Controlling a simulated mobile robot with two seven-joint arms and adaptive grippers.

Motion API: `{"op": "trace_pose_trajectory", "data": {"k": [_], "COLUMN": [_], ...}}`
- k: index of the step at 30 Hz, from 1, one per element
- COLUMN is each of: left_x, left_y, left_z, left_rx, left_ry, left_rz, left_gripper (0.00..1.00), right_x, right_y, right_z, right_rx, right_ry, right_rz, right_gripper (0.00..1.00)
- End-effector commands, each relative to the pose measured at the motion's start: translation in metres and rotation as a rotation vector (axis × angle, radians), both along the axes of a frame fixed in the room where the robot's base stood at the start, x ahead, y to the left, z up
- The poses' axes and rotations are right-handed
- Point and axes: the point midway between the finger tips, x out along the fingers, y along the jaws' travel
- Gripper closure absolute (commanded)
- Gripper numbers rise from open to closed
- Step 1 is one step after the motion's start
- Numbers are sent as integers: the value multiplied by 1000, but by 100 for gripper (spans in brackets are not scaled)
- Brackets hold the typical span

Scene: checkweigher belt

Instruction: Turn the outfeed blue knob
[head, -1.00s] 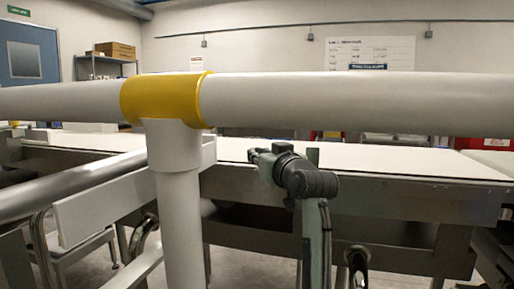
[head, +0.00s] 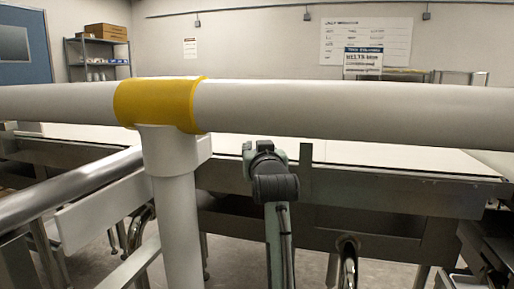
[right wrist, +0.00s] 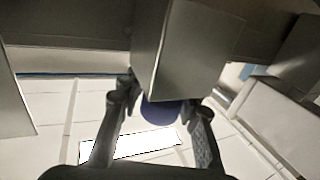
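A round blue disc (right wrist: 160,111), which looks like the blue knob, is partly hidden behind a grey metal box (right wrist: 185,50) in the right wrist view. My right gripper (right wrist: 160,100) is open, with one dark finger on each side of the disc. I cannot tell whether either finger touches it. In the head view the end of my right arm (head: 262,152) rises behind a white rail, but its fingers cannot be made out. I cannot make out the blue knob in the head view. My left gripper is not in view.
The thick white rail (head: 330,108) with a yellow sleeve (head: 158,103) crosses the head view, on a white post (head: 180,230). Behind it runs a long pale belt (head: 400,156) on a grey metal frame (head: 385,190). A shelf with boxes (head: 106,32) stands at the back.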

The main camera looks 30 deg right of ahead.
Motion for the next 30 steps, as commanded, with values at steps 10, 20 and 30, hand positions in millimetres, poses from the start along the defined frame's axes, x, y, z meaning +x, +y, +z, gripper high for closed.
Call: {"op": "trace_pose_trajectory", "data": {"k": [10, 20, 30], "left_x": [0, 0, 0], "left_y": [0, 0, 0], "left_z": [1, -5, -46], "left_rx": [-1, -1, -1], "left_ry": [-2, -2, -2], "left_rz": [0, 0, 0], "left_gripper": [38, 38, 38], "right_x": [0, 0, 3], "right_y": [0, 0, 7], "right_z": [1, -1, -6], "right_rx": [0, 0, 1], "right_ry": [-1, -1, -3], "right_rz": [0, 22, 255], "right_gripper": [55, 55, 55]}}
